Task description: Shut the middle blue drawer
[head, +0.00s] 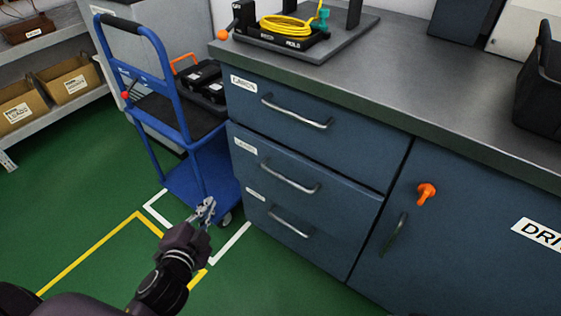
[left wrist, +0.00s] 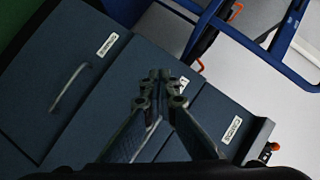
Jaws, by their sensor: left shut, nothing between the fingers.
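The middle blue drawer (head: 265,168) is in the cabinet under the worktop, between the top drawer (head: 300,130) and the bottom drawer (head: 262,212). It has a silver bar handle (head: 290,178) and a white label. Its upper edge shows as a line below the top drawer; I cannot tell exactly how far it stands out. My left gripper (head: 207,206) is shut and empty, left of the drawer fronts and apart from the handles in the head view. In the left wrist view its fingertips (left wrist: 163,82) hide part of the drawer fronts. My right gripper is not in view.
A blue trolley (head: 178,165) with black cases stands left of the cabinet, close behind my left gripper. A door (head: 460,240) with an orange knob is right of the drawers. The grey worktop (head: 430,85) overhangs the fronts. Green floor (head: 270,280) before the drawers is clear.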

